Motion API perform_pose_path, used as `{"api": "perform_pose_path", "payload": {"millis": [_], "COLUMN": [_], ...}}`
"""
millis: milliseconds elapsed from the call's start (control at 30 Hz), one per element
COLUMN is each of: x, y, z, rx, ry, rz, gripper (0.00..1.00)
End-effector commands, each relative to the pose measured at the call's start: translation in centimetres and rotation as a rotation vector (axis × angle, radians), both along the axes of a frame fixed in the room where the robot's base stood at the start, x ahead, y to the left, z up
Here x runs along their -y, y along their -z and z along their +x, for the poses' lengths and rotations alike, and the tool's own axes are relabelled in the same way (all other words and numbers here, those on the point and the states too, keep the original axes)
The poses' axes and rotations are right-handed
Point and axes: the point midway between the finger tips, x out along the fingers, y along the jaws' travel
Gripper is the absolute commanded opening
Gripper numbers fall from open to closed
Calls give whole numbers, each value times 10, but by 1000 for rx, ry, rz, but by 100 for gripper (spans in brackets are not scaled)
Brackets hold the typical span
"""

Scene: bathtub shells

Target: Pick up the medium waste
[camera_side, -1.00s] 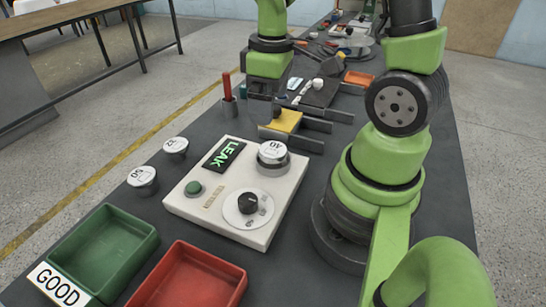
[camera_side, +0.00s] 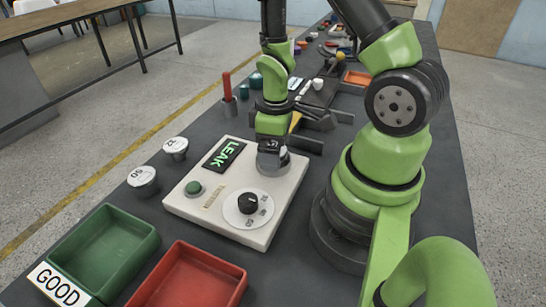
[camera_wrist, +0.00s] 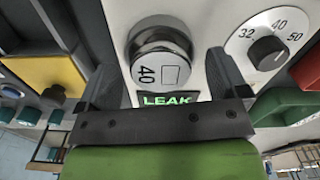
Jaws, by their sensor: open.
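The medium waste, a round silver cap marked 40 (camera_wrist: 160,66), sits upright on the white test box (camera_wrist: 121,22), in front of the LEAK display. In the side view the waste (camera_side: 270,166) is mostly hidden behind my gripper. My gripper (camera_side: 272,152) is directly above it, pointing down. In the wrist view my gripper (camera_wrist: 163,62) is open, with one dark finger on each side of the cap and a gap showing at both sides.
Two other wastes, one marked 50 (camera_side: 142,178) and a smaller one (camera_side: 176,147), stand left of the box. A green tray (camera_side: 150,238) labelled GOOD and a red tray (camera_side: 240,290) lie in front. The box carries a green button (camera_side: 193,188) and a black dial (camera_side: 248,203).

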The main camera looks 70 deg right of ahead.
Motion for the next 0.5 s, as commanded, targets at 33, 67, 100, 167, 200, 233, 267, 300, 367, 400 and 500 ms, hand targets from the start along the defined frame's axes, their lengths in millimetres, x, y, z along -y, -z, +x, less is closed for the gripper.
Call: {"api": "perform_pose_path", "payload": {"millis": [33,67,100,167,200,233,267,300,367,400,500], "x": [0,0,0,0,0,0,0,0,0,0,0], "y": [4,6,7,8,8,8,8,8,8,8,8], "z": [0,0,0,0,0,0,0,0,0,0,0], "rx": [-2,-2,-2,0,1,1,1,1,1,1,1], "ry": [1,1,1,1,1,1,1,1,1,1,1], "rz": [1,1,1,0,0,0,0,0,0,0,0], "gripper": [92,92,92,92,92,92,92,92,88,79,56]}}
